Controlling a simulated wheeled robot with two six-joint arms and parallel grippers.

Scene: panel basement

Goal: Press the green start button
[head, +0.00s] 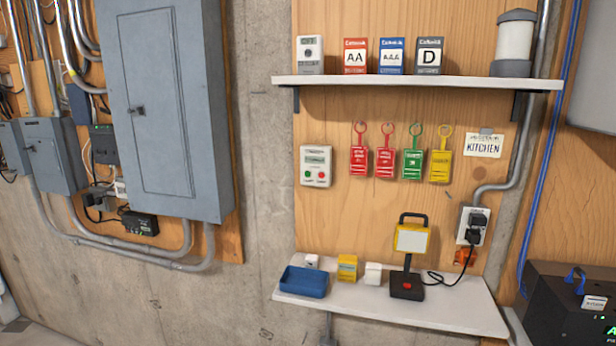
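A small pale control box (317,166) is mounted on the plywood board, below the left end of the upper shelf. The green start button (308,174) is at its lower left. A red button (321,175) sits just to the right of it. The lettering on the box is too small to read surely. Nothing covers the box or touches the buttons. Neither of my grippers shows in the head view.
Red, green and yellow tags (386,160) hang right of the box. The upper shelf (420,83) juts out above it. The lower shelf (420,308) holds a blue tray (304,282) and a work lamp (409,250). A grey electrical panel (168,110) stands left.

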